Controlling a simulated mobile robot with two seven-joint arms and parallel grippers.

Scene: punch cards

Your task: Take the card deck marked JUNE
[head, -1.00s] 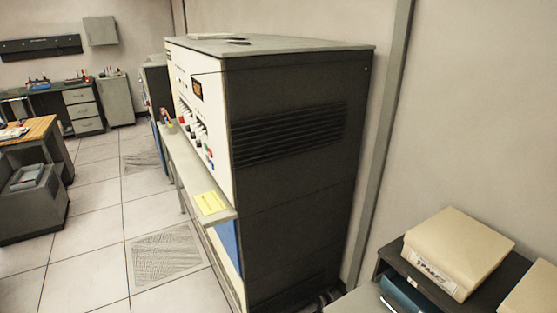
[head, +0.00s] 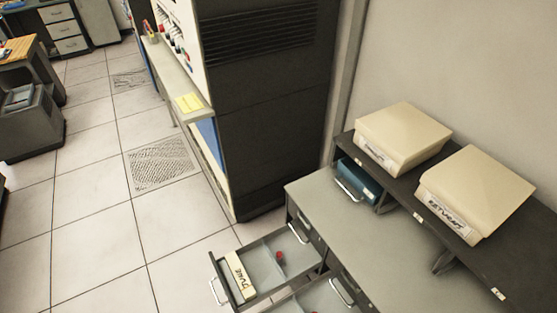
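The card deck marked JUNE (head: 239,276) is a cream block with dark lettering. It stands in the front end of an open grey drawer (head: 262,262) at the lower middle of the head view. A small red item (head: 281,257) lies farther back in the same drawer. The drawer belongs to a grey desk (head: 375,232) at the lower right. Neither of my grippers shows in the head view.
A second open drawer (head: 318,299) is cut off by the bottom edge. Two beige boxes (head: 404,133) (head: 481,184) with labels sit on a dark shelf above the desk. A tall dark cabinet (head: 262,100) stands behind.

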